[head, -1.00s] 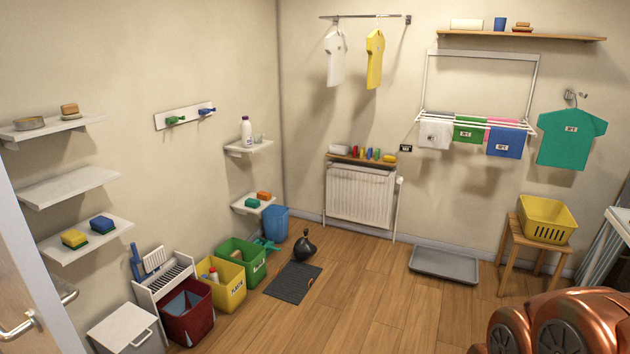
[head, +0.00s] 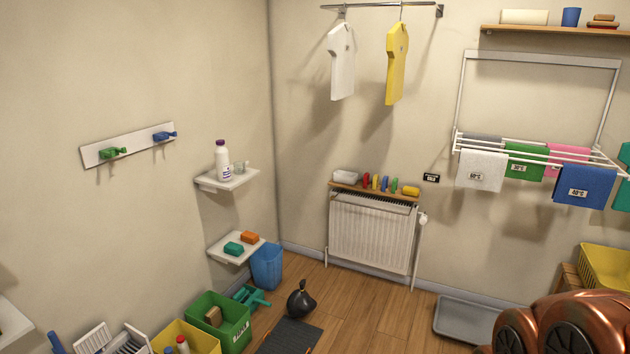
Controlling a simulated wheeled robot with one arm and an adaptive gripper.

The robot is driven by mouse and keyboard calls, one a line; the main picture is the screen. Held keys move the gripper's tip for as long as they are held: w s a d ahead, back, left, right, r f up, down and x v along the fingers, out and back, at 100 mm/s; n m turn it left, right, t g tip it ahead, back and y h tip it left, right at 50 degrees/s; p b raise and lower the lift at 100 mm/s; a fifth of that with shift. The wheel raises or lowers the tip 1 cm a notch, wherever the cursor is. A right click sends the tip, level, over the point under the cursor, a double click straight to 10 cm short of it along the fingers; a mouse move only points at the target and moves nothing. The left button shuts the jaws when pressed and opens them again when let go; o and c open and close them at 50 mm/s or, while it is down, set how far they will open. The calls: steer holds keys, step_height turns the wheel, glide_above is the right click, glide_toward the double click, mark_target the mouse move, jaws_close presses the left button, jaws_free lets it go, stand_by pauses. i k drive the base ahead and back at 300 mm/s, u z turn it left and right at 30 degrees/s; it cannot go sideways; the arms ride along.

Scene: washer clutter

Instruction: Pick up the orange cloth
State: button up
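No clearly recognisable orange cloth shows. A small orange item (head: 249,237) lies on the lower small wall shelf (head: 224,255), beside a teal one (head: 233,249); I cannot tell whether it is a folded cloth or a sponge. The cloths hanging on the drying rack (head: 540,152) are a white one (head: 481,171), a green one (head: 525,163), a pink one (head: 568,158), a blue one (head: 584,186) and a greyish one behind. My gripper is not in view; only copper-coloured parts of my own body show at the lower right.
A blue bin (head: 267,267), a green box (head: 219,320) and a yellow box (head: 187,340) stand along the left wall. A black bag (head: 300,300) sits near a dark mat (head: 290,338). A grey tray (head: 466,318) lies on the right.

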mark_target(248, 238)
steer(key=i, duration=3.65)
steer(key=u, duration=3.25)
